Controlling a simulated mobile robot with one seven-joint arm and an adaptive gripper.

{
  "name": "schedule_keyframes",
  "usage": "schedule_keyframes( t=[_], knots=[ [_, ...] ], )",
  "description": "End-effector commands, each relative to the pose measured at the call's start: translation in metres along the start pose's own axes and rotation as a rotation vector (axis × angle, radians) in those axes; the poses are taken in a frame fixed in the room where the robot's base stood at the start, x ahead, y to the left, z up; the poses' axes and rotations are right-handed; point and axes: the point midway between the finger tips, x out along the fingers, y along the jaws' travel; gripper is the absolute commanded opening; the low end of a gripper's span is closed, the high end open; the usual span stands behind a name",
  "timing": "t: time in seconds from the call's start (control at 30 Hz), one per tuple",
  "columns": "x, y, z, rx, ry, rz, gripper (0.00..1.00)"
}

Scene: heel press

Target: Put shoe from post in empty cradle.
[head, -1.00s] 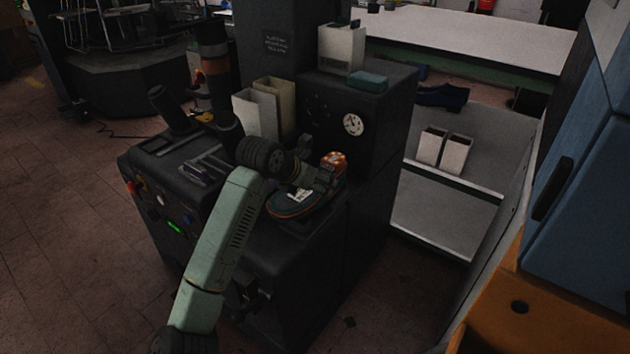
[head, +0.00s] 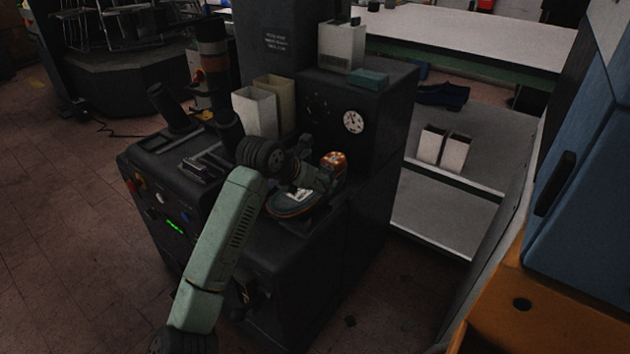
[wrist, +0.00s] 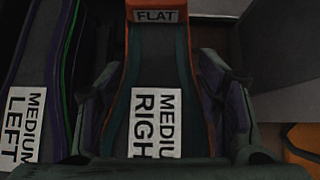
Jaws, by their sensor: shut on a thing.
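A sole-shaped shoe (head: 290,211), dark with a teal and orange edge and an orange end, lies on the right of the dark machine. In the wrist view the shoe (wrist: 157,65) carries a "FLAT" mark at its orange far end and a white label reading "MEDIUM", with "RIGH" visible below. My gripper (head: 322,181) is over it, a finger along each side, shut on it. In the wrist view my gripper (wrist: 163,110) hides its near end. A second sole shape (wrist: 35,70) with purple and green edges, labelled "MEDIUM LEFT", lies to the left. I cannot tell which part is the empty cradle.
The machine's gauge block (head: 372,105) rises close behind my gripper.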

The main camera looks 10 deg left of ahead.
Motion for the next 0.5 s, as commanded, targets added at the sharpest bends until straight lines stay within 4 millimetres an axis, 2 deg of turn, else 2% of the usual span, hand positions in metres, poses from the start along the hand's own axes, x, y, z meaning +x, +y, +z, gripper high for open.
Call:
schedule_keyframes(
  t=[0.5],
  knots=[
    [0.0040, 0.0003, -0.0039, 0.001, -0.003, 0.001, 0.01]
  ],
)
